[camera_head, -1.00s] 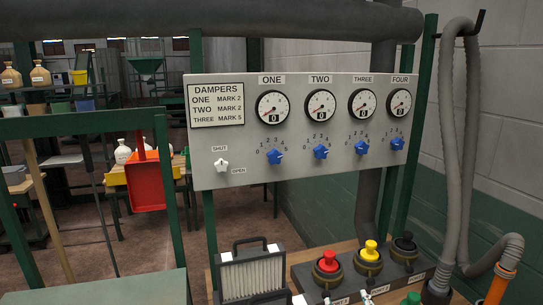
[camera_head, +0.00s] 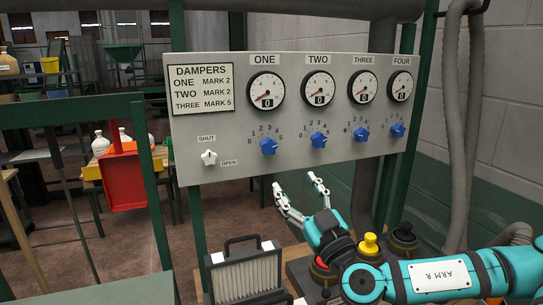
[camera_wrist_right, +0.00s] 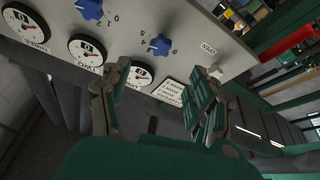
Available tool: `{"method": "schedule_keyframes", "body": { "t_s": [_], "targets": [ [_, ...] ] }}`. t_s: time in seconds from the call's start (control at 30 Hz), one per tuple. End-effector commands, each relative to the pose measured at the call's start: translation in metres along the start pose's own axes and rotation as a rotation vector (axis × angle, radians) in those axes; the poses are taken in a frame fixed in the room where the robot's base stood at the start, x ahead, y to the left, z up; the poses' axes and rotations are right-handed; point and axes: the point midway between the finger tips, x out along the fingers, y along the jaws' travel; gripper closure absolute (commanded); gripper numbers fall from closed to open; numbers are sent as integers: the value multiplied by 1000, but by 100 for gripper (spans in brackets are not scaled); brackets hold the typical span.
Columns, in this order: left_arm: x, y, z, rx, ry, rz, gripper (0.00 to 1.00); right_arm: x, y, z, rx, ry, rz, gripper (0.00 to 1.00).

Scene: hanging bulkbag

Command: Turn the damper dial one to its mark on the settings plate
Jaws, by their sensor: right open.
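Dial one is a blue knob (camera_head: 269,146) on the grey panel, below the gauge labelled ONE (camera_head: 266,90), which reads 0. Marks 0 to 5 surround the knob; I cannot tell its pointer's exact mark. The settings plate (camera_head: 201,89) at the panel's upper left gives ONE MARK 2. My right gripper (camera_head: 295,181) is open and empty, below the panel's lower edge and apart from dial one. The right wrist view shows dial one (camera_wrist_right: 160,45) beyond the open fingers (camera_wrist_right: 158,88). My left gripper is not in view.
Other blue dials, two (camera_head: 318,139), three (camera_head: 361,134) and four (camera_head: 397,130), sit to the right. A white shut/open switch (camera_head: 209,157) is at left. Below are a filter box (camera_head: 245,278) and a yellow button (camera_head: 369,243), partly behind my arm.

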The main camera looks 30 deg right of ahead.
Motion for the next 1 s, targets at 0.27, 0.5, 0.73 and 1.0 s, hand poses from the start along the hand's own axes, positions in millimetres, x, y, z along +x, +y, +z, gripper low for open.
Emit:
{"method": "schedule_keyframes", "body": {
  "t_s": [0.27, 0.5, 0.73, 1.0],
  "targets": [
    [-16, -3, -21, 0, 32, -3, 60, 37, 2, -7, 8, 7, 2, 39],
    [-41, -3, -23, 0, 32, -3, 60, 79, 1, -8, 6, 7, 0, 39],
    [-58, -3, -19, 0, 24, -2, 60, 113, 0, -5, 5, 5, -2, 39],
    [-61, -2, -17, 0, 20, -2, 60, 125, -2, -2, 3, 3, -5, 39]
  ]
}}
